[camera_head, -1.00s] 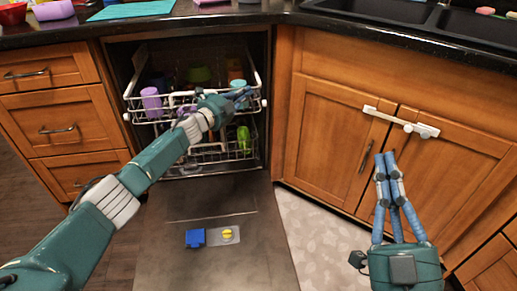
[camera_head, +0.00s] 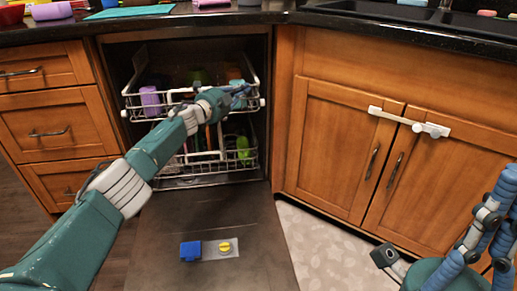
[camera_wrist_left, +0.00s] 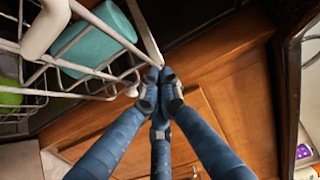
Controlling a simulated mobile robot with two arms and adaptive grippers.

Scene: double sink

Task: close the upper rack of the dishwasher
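The dishwasher's upper rack (camera_head: 140,112) is a white wire basket, pulled partly out over the lower rack (camera_head: 190,170). It holds a purple cup (camera_head: 150,100) and a teal cup, the latter clear in the left wrist view (camera_wrist_left: 95,40). My left gripper (camera_head: 243,94) is at the rack's front right corner. In the left wrist view my left gripper's fingertips (camera_wrist_left: 158,76) are together beside the rack's wire corner; I see nothing between them, and whether they touch the wire is unclear. My right gripper (camera_head: 508,180) is at the right edge, partly cut off, fingers close together.
The dishwasher door (camera_head: 200,220) lies folded down in front. A green item (camera_head: 243,147) sits in the lower rack. Closed wooden cabinets (camera_head: 340,150) with a white latch (camera_head: 408,121) stand at right, drawers (camera_head: 50,120) at left. The counter (camera_head: 285,14) runs above.

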